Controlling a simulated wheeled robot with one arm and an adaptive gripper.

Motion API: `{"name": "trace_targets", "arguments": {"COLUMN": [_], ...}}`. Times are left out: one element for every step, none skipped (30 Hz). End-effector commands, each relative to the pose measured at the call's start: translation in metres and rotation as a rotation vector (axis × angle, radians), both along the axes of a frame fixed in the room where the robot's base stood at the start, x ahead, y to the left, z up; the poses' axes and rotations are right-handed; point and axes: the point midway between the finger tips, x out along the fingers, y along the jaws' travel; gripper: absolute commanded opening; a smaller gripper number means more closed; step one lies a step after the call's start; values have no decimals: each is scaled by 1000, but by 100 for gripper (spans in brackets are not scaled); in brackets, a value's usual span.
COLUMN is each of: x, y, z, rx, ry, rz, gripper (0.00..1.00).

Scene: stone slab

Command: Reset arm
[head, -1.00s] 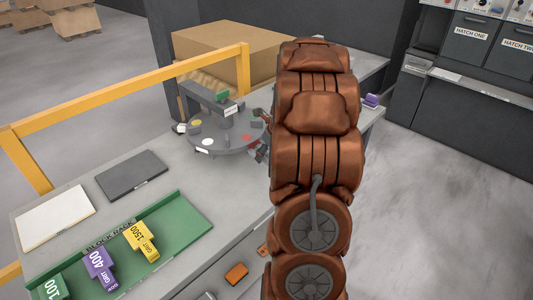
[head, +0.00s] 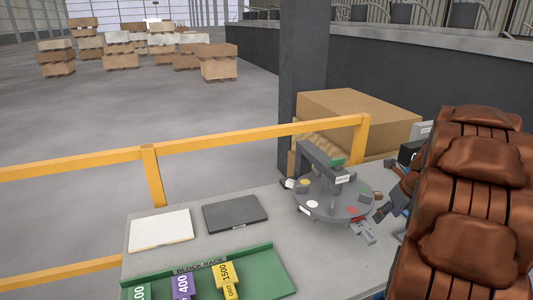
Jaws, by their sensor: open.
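My brown arm fills the right side of the head view and hides part of the bench. My gripper (head: 372,222) shows small and partly hidden at the arm's left edge, beside the right rim of a round grey turntable (head: 318,208). Its jaws are open, and I see nothing held in them. Whether it touches the turntable I cannot tell. The turntable carries several small coloured discs and a grey bridge-shaped frame with a green piece on it.
A green block rack (head: 262,272) holds green, purple (head: 183,287) and yellow (head: 228,280) grit blocks. A white pad (head: 160,230) and a dark pad (head: 235,213) lie behind it. A yellow rail (head: 220,142), a dark pillar (head: 302,60) and a cardboard box (head: 358,118) stand behind the bench.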

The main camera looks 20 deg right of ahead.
Motion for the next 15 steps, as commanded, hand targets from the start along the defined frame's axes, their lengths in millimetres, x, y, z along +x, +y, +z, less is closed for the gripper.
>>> {"name": "trace_targets", "arguments": {"x": [0, 0, 1, 1, 2, 3, 4, 5, 6, 7, 6, 5, 3, 1, -2], "y": [0, 1, 3, 6, 10, 19, 28, 38, 54, 67, 80, 100, 115, 129, 147], "z": [0, 0, 0, 0, 1, 2, 3, 4, 5, 6, 6, 8, 8, 8, 9], "rx": [0, 0, -2, -5, -9, -18, -27, -38, -54, -67, -82, -102, -116, -129, -146], "ry": [0, 1, 2, 4, 6, 12, 19, 25, 34, 43, 52, 61, 71, 78, 86], "rz": [0, 2, 11, 25, 45, 86, 127, 177, 255, 321, 395, 496, 574, 652, 754], "gripper": [60, 60, 60, 60, 60, 60, 60, 60, 60, 60, 60, 60, 60, 60, 60]}}
